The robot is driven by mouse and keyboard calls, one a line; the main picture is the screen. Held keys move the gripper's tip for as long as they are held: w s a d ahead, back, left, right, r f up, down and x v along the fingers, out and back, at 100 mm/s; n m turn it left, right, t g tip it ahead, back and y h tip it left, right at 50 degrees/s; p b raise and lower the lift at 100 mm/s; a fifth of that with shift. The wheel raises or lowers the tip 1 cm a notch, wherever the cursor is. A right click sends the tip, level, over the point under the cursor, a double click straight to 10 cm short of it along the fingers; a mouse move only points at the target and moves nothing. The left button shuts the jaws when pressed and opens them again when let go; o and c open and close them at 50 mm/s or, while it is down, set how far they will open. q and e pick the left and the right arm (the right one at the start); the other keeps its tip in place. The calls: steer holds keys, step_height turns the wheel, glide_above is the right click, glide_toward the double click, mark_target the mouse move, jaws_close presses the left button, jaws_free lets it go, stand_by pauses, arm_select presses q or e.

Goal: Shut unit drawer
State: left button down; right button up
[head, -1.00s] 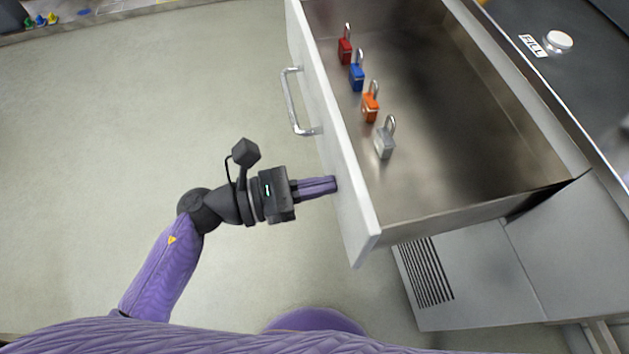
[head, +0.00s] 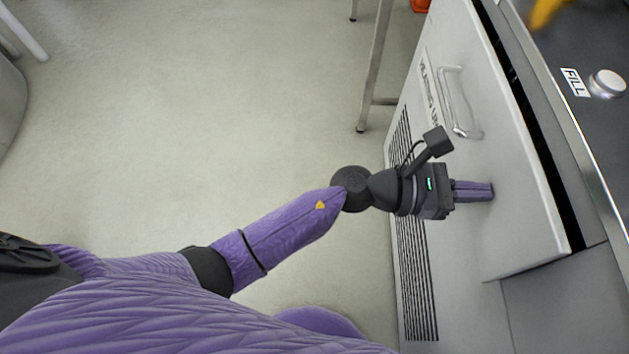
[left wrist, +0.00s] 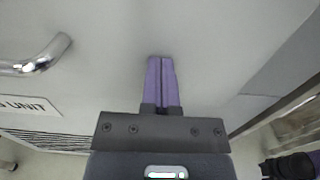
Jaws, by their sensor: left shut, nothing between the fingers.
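The unit drawer (head: 500,120) is a pale grey front with a metal bar handle (head: 458,103), at the right of the head view. A narrow dark gap shows between its front and the unit, so it stands slightly open. The inside of the drawer is hidden. My left gripper (head: 490,191) is shut and empty, its purple fingertips against the drawer front below the handle in the picture. In the left wrist view, the shut fingers (left wrist: 161,62) meet the plain front, with part of the handle (left wrist: 45,58) at the left. My right gripper is not in view.
The unit's lower body has a dark vent grille (head: 415,270). A counter top with a silver knob (head: 607,84) and a FILL label (head: 575,82) runs along the right. A metal table leg (head: 374,70) stands behind. The floor at the left is clear.

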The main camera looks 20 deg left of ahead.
arm_select(q)
steer(key=shift+x, duration=1.1)
steer(key=shift+r, duration=0.25)
